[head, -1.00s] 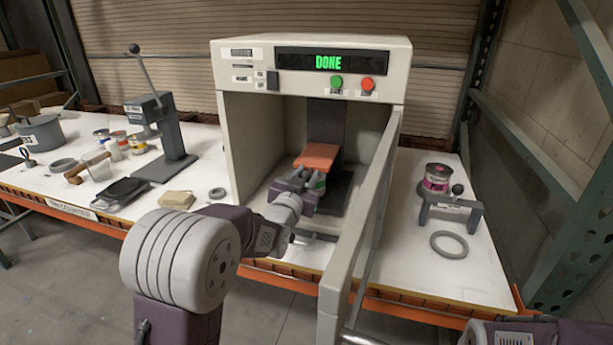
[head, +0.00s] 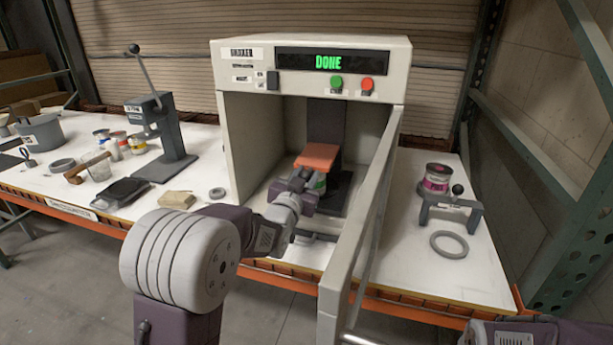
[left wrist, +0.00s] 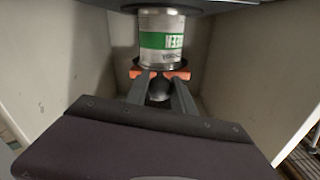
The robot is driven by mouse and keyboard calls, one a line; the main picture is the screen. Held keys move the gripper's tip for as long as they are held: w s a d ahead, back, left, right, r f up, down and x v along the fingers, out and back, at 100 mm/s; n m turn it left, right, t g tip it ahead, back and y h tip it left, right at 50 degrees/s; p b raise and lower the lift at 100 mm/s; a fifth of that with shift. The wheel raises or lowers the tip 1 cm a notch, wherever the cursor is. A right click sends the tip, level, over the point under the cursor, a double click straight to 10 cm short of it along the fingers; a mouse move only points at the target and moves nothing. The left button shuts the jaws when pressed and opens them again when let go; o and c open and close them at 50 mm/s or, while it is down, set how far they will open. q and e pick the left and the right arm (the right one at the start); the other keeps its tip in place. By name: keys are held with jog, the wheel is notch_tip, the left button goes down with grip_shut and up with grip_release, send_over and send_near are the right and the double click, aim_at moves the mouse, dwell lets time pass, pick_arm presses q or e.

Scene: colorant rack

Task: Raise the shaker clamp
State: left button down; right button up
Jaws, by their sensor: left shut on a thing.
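The shaker clamp has an orange plate (head: 317,156) inside the open shaker cabinet (head: 233,150), at the dark upright column (head: 325,120). A can with a green label (head: 319,184) stands under it, partly hidden by my gripper. My left gripper (head: 302,179) reaches into the cabinet at the front of the clamp. In the left wrist view, which looks upside down, its fingers (left wrist: 160,90) are shut on the clamp's dark round knob (left wrist: 159,88). The orange plate also shows there (left wrist: 180,75), close to the can's end (left wrist: 162,40); contact is unclear. My right gripper is out of view.
The cabinet door (head: 362,215) stands open toward me, right of my left arm. The display (head: 332,62) reads DONE. A pink-labelled can (head: 437,179), a grey handled tool (head: 450,205) and a ring (head: 449,244) lie right. A lever press (head: 165,140) stands left.

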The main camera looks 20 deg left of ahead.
pick_arm(q)
notch_tip(320, 180, up, 8)
jog(key=p, duration=0.3)
jog(key=shift+r+p, duration=0.2)
jog(key=shift+p, duration=0.2)
jog(key=c, duration=1.4)
grip_release()
jog(key=shift+o, duration=1.4)
jog(key=shift+f, duration=0.25)
